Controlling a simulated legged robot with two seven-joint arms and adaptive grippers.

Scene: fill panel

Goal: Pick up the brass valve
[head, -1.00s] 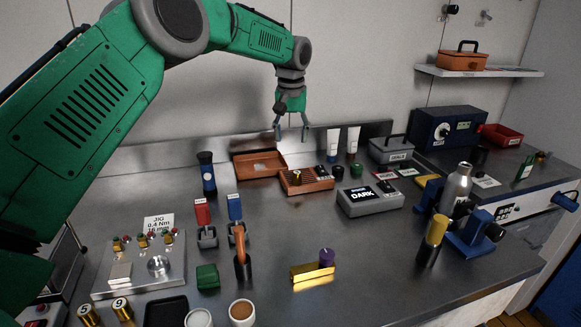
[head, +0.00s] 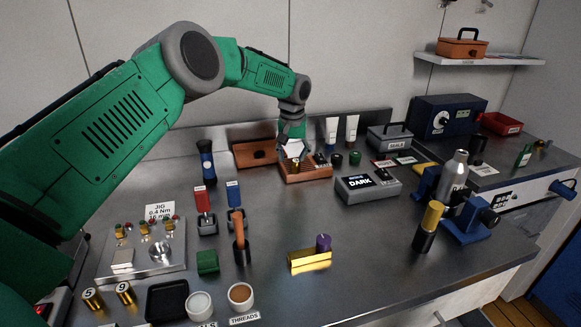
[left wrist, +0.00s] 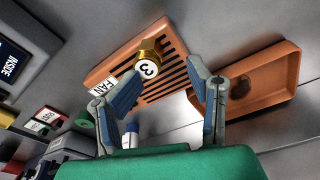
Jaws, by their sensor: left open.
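A brass valve (left wrist: 148,62) with a white end marked 3 stands on a slotted orange-brown rack (left wrist: 172,58) labelled FAN. In the head view the valve is small and partly hidden by my gripper, on the same rack (head: 318,173) at the back of the bench. My left gripper (left wrist: 166,70) is open, its fingers on either side of the valve in the picture, with the valve nearer the left finger. In the head view the left gripper (head: 291,150) is right above the rack. I cannot tell whether a finger touches the valve. My right gripper is not in view.
An open orange-brown box (head: 254,152) adjoins the rack. Small dark and green caps (head: 354,158) and white tubes (head: 352,128) stand to its right. A grey DARK box (head: 368,187) is in front right. The bench between this and the jig plate (head: 142,262) is partly clear.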

